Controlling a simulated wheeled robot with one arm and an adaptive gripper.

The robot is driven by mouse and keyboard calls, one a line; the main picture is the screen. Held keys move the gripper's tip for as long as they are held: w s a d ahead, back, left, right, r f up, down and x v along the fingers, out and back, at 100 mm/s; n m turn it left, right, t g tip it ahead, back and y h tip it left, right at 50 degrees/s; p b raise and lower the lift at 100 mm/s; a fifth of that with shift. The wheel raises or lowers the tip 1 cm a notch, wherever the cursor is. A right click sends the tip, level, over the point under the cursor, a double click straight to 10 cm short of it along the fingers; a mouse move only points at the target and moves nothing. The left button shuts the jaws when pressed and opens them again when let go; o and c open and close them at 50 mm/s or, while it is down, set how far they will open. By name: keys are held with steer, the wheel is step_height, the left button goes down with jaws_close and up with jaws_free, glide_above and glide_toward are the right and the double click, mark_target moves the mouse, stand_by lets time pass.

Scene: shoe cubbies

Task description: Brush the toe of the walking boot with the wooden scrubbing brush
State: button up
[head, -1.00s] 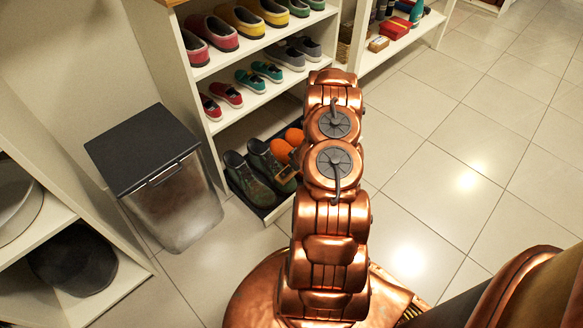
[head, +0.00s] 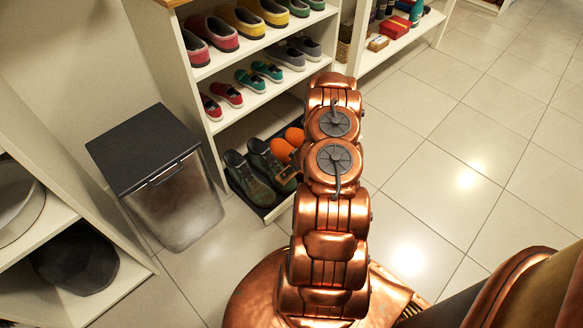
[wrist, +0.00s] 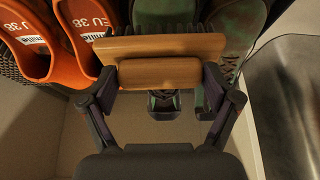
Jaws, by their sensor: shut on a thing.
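A pair of dark green walking boots (head: 248,178) stands side by side on the bottom level of the shoe shelf. In the wrist view one boot (wrist: 160,17) is straight beyond my gripper and the other boot (wrist: 238,28) is to its right. My gripper (wrist: 158,84) is shut on the wooden scrubbing brush (wrist: 160,47), with a finger at each end of its block. The brush lies level across the view and covers part of the nearer boot. In the head view my arm hides most of the gripper.
Orange shoes (wrist: 81,40) stand left of the boots in the wrist view. The shelf (head: 222,63) holds several other pairs above. A grey metal bin (head: 177,205) stands left of the boots. The tiled floor to the right (head: 440,175) is clear.

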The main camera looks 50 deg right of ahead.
steer(key=shift+d+r+p, duration=0.2)
steer(key=shift+d+p, duration=0.8)
steer(key=shift+p, duration=0.75)
steer(key=shift+s+a+f+p, duration=0.15)
steer(key=shift+a+p, duration=0.4)
steer(key=shift+a, duration=0.75)
steer(key=shift+w+a+f+p, duration=0.15)
steer(key=shift+a+p, duration=0.35)
steer(key=shift+a, duration=0.75)
steer(key=shift+d+f+b, duration=0.1)
steer(key=shift+d+b, duration=0.6)
steer(key=shift+b, duration=0.1)
steer(key=shift+d+b, duration=0.4)
steer(key=shift+d, duration=0.2)
steer(key=shift+d, duration=1.2)
